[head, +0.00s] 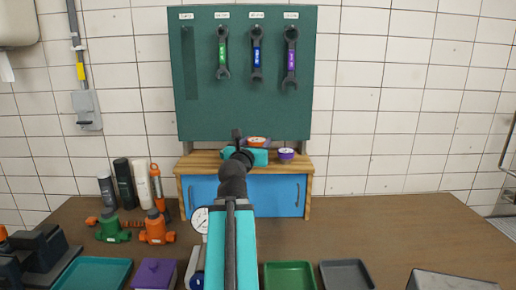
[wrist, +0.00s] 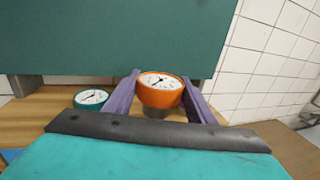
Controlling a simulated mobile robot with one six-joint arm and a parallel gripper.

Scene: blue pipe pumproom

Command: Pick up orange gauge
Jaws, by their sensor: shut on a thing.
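The orange gauge (wrist: 160,94), with a round white dial facing up, sits between the two purple fingers of my gripper (wrist: 162,82) in the wrist view. The fingers are shut on its sides. A dark stem shows below its orange body. In the head view the orange gauge (head: 257,140) shows just beyond my gripper, above the small wooden-topped cabinet (head: 191,161). My arm hides part of it. I cannot tell whether it is clear of the cabinet top.
A teal gauge (wrist: 91,99) stands left of my gripper; a purple gauge (head: 286,154) stands right on the cabinet. A green tool board (head: 245,110) with wrenches rises close behind. A white-dial gauge (head: 200,219), valves, bottles and trays occupy the bench below.

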